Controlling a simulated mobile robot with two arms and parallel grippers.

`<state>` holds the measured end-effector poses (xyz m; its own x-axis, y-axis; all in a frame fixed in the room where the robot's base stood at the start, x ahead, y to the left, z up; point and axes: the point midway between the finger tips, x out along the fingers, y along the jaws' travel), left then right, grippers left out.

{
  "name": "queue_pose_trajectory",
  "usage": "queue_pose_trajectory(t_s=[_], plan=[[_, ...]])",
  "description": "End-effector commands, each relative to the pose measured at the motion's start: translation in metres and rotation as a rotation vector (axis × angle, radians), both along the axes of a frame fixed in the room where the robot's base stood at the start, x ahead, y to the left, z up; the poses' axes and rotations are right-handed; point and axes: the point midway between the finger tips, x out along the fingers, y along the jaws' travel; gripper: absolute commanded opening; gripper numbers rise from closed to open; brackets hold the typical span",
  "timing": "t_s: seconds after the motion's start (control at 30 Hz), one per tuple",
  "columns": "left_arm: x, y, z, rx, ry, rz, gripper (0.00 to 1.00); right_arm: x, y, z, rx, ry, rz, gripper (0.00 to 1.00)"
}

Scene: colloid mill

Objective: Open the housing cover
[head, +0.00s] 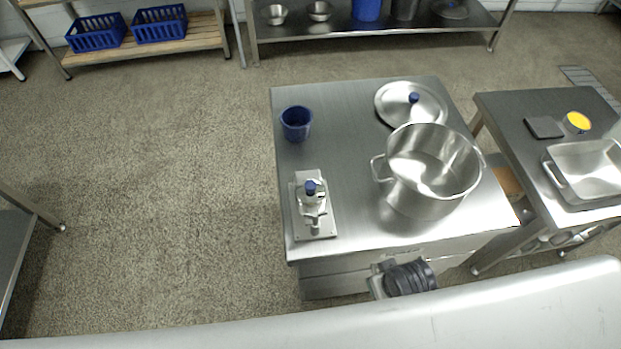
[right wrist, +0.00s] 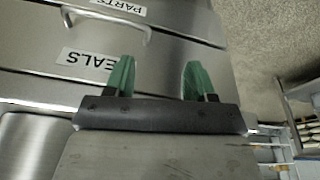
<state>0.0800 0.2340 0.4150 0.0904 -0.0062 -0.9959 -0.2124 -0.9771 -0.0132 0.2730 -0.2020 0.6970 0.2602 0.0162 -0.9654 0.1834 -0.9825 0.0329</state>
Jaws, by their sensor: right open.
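A small steel machine (head: 313,212) with a blue knob (head: 310,187) on top stands on a square base plate at the front left of the steel bench, seemingly the mill. At this size I cannot make out its housing cover or whether that is open. My right gripper (right wrist: 158,64) is open and empty in the right wrist view, its two green fingers apart in front of steel drawer fronts labelled PARTS and SEALS. It is not over the mill. My left gripper is not in view.
On the bench (head: 345,115) are a blue cup (head: 296,123), a large steel pot (head: 432,165) right of the mill, and a lid (head: 411,103) behind it. A side table with a steel tray (head: 583,170) stands right. The floor left of the bench is clear.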

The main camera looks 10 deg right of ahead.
Motion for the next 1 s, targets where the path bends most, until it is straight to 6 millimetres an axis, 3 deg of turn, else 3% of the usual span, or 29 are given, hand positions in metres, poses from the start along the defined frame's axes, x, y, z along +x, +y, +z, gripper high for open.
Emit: queue_pose_trajectory(t_s=[0.03, 0.17, 0.23, 0.4, 0.57, 0.67, 0.8, 0.9, 1.0], plan=[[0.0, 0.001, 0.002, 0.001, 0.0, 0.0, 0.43, 0.004, 0.0, 0.022, -0.004, -0.024, 0.007, 0.55], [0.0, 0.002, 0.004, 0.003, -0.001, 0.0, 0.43, 0.018, 0.001, 0.073, -0.032, -0.109, 0.05, 0.55], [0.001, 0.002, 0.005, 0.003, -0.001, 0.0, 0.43, 0.035, 0.002, 0.107, -0.072, -0.211, 0.103, 0.55], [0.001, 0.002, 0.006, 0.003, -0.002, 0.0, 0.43, 0.105, 0.015, 0.186, -0.289, -0.597, 0.341, 0.55], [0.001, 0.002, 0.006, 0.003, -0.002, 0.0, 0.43, 0.156, 0.039, 0.25, -0.552, -0.935, 0.563, 0.55], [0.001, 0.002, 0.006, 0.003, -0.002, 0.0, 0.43, 0.18, 0.065, 0.296, -0.771, -1.163, 0.719, 0.55], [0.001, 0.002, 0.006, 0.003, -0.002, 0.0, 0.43, 0.195, 0.121, 0.363, -1.198, -1.524, 0.97, 0.55], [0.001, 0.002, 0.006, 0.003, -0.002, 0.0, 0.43, 0.187, 0.169, 0.398, -1.565, -1.775, 1.138, 0.55], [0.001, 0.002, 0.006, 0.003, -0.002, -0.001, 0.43, 0.167, 0.217, 0.414, -1.971, -2.005, 1.281, 0.55]])
